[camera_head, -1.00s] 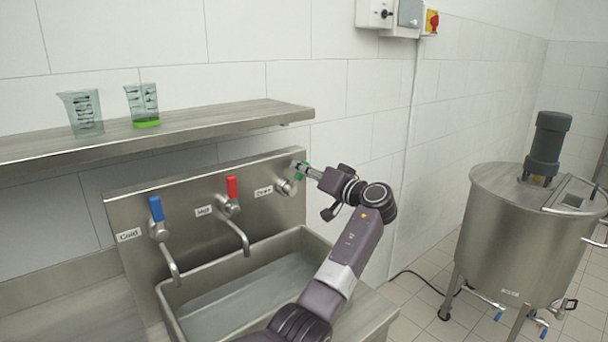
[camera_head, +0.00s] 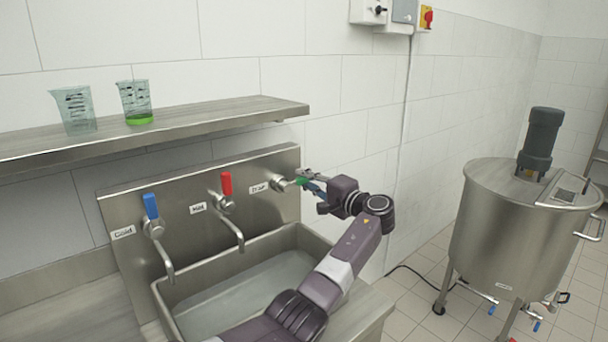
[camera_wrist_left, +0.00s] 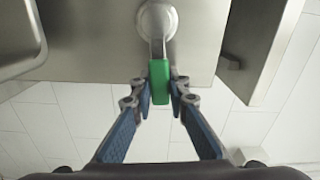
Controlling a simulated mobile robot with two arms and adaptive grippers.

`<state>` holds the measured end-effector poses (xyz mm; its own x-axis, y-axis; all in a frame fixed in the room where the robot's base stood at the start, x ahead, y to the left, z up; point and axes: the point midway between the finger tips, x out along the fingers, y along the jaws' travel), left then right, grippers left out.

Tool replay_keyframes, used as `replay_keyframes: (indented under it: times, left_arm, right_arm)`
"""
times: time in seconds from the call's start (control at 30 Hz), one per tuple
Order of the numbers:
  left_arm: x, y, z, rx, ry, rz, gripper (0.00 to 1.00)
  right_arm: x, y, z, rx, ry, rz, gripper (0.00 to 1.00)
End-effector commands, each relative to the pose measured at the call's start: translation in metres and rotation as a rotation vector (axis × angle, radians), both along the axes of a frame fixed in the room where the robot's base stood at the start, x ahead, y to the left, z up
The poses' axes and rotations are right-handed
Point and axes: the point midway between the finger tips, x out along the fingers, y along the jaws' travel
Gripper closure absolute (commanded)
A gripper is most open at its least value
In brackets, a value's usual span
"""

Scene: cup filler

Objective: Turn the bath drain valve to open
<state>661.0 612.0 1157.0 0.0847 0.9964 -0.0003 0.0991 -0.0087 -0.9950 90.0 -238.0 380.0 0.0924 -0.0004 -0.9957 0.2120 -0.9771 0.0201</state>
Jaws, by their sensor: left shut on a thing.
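The drain valve (camera_head: 281,184) sits on the metal back panel of the sink, just right of its drain label. Its green handle (camera_head: 301,181) sticks out to the right, toward my gripper. My left gripper (camera_head: 304,179) comes in from the right and is shut on the green handle. In the left wrist view the green handle (camera_wrist_left: 159,84) lies between the two fingertips, and the round valve base (camera_wrist_left: 157,22) shows beyond it. My right gripper is not in view.
The sink basin (camera_head: 170,318) lies below, under my left arm. A blue cold tap (camera_head: 151,206) and a red hot tap (camera_head: 226,184) are left of the valve. A shelf (camera_head: 200,120) above holds two beakers. A steel tank (camera_head: 510,240) stands at right.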

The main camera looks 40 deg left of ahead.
Motion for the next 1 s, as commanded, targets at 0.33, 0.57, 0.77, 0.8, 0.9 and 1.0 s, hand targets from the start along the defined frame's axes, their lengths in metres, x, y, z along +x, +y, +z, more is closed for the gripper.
replay_keyframes:
  times: [0.33,0.57,0.77,0.8,0.9,1.0]
  left_arm:
    - [0.0014,-0.001,-0.0072,0.01,0.106,-0.004,1.0]
    - [0.0014,-0.001,-0.0086,0.012,0.119,-0.004,1.0]
    - [0.0013,-0.001,-0.009,0.011,0.121,-0.004,1.0]
    - [0.0012,-0.0011,-0.0091,0.011,0.121,-0.003,1.0]
    - [0.0011,-0.001,-0.0092,0.01,0.12,-0.003,0.74]
    - [0.0009,-0.0008,-0.0089,0.01,0.118,-0.002,0.67]
  right_arm:
    - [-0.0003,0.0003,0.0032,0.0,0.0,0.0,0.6]
    - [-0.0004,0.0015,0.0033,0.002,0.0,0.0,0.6]
    - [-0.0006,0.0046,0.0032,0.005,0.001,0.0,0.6]
    - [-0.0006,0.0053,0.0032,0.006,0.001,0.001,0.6]
    - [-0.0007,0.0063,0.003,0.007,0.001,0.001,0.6]
    - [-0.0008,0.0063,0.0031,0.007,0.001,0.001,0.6]
